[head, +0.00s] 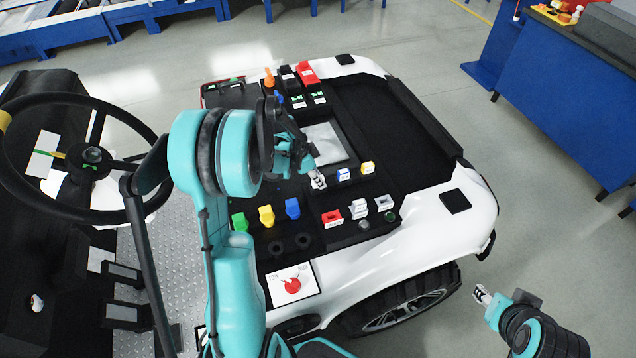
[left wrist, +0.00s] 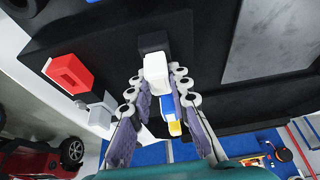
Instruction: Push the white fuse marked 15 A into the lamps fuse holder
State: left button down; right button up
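The white fuse (left wrist: 155,70) stands between the fingertips of my left gripper (left wrist: 159,76) in the left wrist view. Both tips are close to its sides, and I cannot tell whether they press on it. Its 15 A mark is not readable. In the head view my left gripper (head: 317,179) is low over the panel, just left of a blue fuse (head: 344,174) and a yellow one (head: 367,168). I cannot read which holder is for the lamps. My right gripper (head: 483,293) is far from the panel, at lower right, and too small to judge.
A red block (head: 331,217) and two whitish blocks (head: 358,208) (head: 384,202) stand in front of the fuses. Green (head: 240,221), yellow (head: 266,215) and blue (head: 292,208) pieces stand to their left. A red rotary switch (head: 291,285) is nearer. A steering wheel (head: 91,156) is at left.

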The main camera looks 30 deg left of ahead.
pick_arm(q)
jog(key=shift+r, duration=0.15)
jog(key=shift+r, duration=0.35)
jog(key=r, duration=0.1)
jog(key=r+p, duration=0.2)
jog(key=r, duration=0.1)
jog(key=shift+d, duration=0.35)
jog(key=d+r+p, duration=0.2)
jog(key=d+r, duration=0.4)
jog(key=d, duration=0.5)
jog(key=shift+p, duration=0.35)
jog(key=c, duration=2.2)
grip_release()
grip_shut()
